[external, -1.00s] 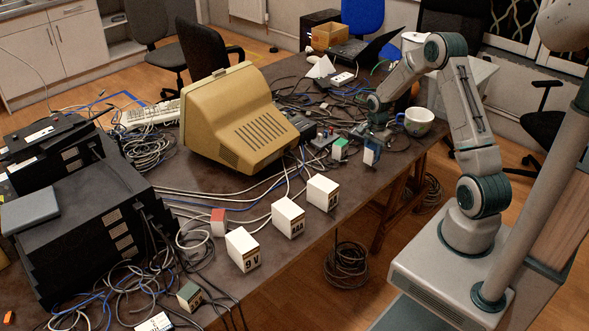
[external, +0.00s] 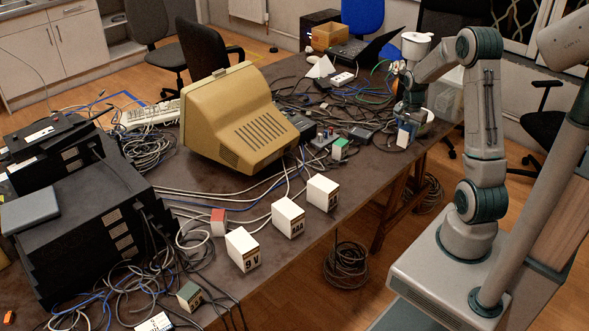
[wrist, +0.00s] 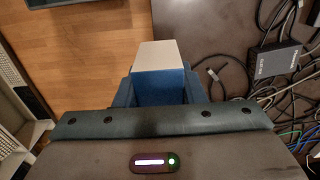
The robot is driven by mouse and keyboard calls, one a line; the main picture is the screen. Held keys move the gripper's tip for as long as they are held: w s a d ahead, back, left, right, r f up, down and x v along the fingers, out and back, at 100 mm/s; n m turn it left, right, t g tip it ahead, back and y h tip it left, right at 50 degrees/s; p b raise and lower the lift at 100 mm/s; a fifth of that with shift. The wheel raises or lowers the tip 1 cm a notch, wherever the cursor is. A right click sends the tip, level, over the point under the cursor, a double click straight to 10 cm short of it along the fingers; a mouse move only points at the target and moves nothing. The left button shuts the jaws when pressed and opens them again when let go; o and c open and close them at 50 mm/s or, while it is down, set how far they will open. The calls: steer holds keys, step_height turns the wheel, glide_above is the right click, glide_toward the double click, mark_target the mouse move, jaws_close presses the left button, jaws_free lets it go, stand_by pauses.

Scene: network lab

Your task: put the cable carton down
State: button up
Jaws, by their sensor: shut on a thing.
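My gripper (external: 406,125) is over the far right part of the table, by its right edge. It is shut on the cable carton (external: 403,138), a small white and blue box. In the wrist view the carton (wrist: 159,72) sits between the gripper fingers (wrist: 158,92), its pale face and blue side showing. I cannot tell whether its underside touches the table. In the wrist view the carton lies across the line of the table edge, with wood floor to the left.
A patterned mug (external: 424,118) is close behind my gripper, partly hidden. A small green and white box (external: 340,149) stands to the left. A black device (wrist: 275,59) and cables lie right of the carton in the wrist view. White battery boxes (external: 289,217) line the front edge.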

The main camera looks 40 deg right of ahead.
steer(key=w+a+n+b, duration=0.1)
steer(key=w+a+n, duration=0.4)
steer(key=w+a, duration=0.5)
steer(key=w+a+n+b, duration=0.1)
steer(key=w+a+n, duration=0.6)
steer(key=a, duration=0.6)
steer(key=w+a+n, duration=0.2)
steer(key=a+n, duration=0.1)
steer(key=a, duration=0.7)
steer(key=w+a+n, duration=0.2)
steer(key=a+n, duration=0.1)
steer(key=a, duration=0.7)
steer(key=a+f, duration=0.2)
steer(key=a, duration=0.1)
steer(key=w+a+f+p, duration=0.1)
steer(key=a+f, duration=0.1)
steer(key=a, duration=0.2)
steer(key=a+f, duration=0.2)
steer(key=a, duration=0.2)
steer(key=shift+w+a+f, duration=0.1)
steer(key=shift+w, duration=0.25)
steer(key=shift+a+f+p, duration=0.35)
steer(key=shift+a, duration=0.05)
steer(key=shift+f+p, duration=0.35)
steer(key=shift+f, duration=1.6)
